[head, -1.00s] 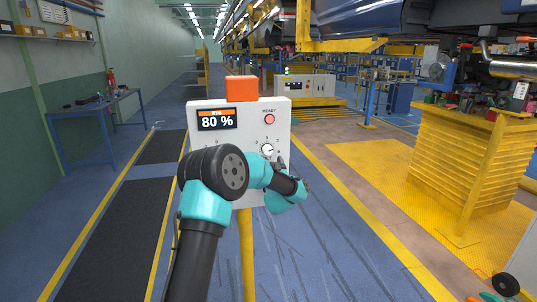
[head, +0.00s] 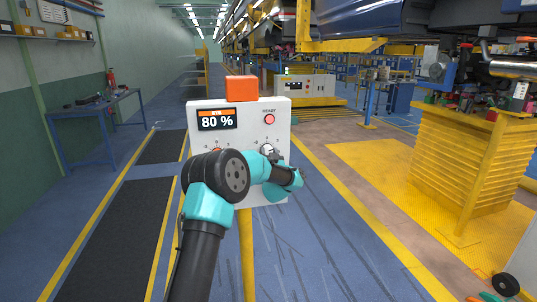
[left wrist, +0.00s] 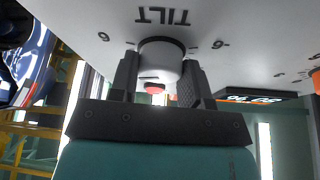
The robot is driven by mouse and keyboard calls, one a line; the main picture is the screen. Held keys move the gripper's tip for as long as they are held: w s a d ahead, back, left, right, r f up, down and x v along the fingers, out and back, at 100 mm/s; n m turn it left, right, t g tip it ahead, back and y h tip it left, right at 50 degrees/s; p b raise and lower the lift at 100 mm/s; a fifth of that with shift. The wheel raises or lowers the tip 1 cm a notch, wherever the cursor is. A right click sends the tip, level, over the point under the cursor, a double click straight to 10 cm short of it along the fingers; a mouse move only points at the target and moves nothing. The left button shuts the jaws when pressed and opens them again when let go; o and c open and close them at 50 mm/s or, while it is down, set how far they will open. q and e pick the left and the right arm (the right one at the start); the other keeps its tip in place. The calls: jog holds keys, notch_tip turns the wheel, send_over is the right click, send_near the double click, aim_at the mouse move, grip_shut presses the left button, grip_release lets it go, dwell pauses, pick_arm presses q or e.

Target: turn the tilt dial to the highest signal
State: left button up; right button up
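The white control panel (head: 240,175) stands upright on a yellow post. Its display (head: 217,118) reads 80 %. My right gripper is not in view.
A red lamp (head: 269,119) sits above the tilt dial, and an orange box (head: 241,89) tops the panel. A blue workbench (head: 97,118) stands left; yellow bellows lift (head: 460,165) stands right.

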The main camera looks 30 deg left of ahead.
pick_arm(q)
jog(key=c, duration=0.4)
jog(key=shift+n+g+y, duration=0.3)
jog(key=shift+n, duration=0.4)
jog(key=shift+w+d+n+g+y, duration=0.1)
jog(key=shift+n+g+y, duration=0.5)
jog(key=shift+n, duration=0.95)
jog(key=shift+s+a+n+g+y, duration=0.1)
jog(key=shift+n+g+y, duration=0.5)
jog(key=shift+n, duration=0.9)
jog(key=shift+w+d+n+g+y, duration=0.1)
jog(key=shift+n+g+y, duration=0.2)
jog(key=shift+n+g, duration=0.9)
jog(key=shift+n+t, duration=0.4)
jog(key=shift+n, duration=0.05)
jog(key=o, duration=0.9)
jog(key=shift+o, duration=0.2)
